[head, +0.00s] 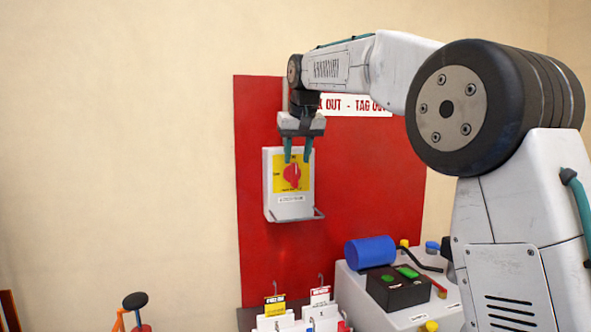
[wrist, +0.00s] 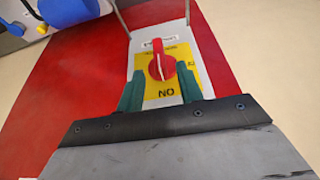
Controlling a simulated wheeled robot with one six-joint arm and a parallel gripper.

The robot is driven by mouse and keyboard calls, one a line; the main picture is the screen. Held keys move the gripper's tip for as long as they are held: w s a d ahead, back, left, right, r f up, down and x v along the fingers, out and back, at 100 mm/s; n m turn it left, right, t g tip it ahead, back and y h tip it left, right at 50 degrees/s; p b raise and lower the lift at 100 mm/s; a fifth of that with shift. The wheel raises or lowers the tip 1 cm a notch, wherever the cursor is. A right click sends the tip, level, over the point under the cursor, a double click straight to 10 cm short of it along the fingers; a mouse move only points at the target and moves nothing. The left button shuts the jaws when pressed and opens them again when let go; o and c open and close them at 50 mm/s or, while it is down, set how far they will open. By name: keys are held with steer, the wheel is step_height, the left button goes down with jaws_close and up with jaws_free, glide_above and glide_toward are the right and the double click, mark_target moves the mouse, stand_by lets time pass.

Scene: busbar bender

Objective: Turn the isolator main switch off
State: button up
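The isolator main switch is a red rotary knob (head: 291,175) on a yellow plate (head: 278,184), on a light grey box (head: 271,211). In the wrist view the knob (wrist: 161,62) appears upside down; its white line runs almost straight along the line toward the ON mark (wrist: 166,93). My gripper (head: 297,158) hangs in front of the upper part of the box with its teal fingers pointing down. In the wrist view the gripper (wrist: 160,90) is open, with fingers apart and nothing between the tips. The knob lies just beyond the tips. I cannot tell whether they touch the box.
A red lock-out board (head: 370,180) backs the box. Lower right is a grey machine (head: 370,298) with a blue cylinder (head: 370,252) and a black button box (head: 398,290). Tags (head: 275,306) hang below.

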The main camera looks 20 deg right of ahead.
mark_target(296, 165)
steer(key=shift+x, duration=2.4)
jaws_close()
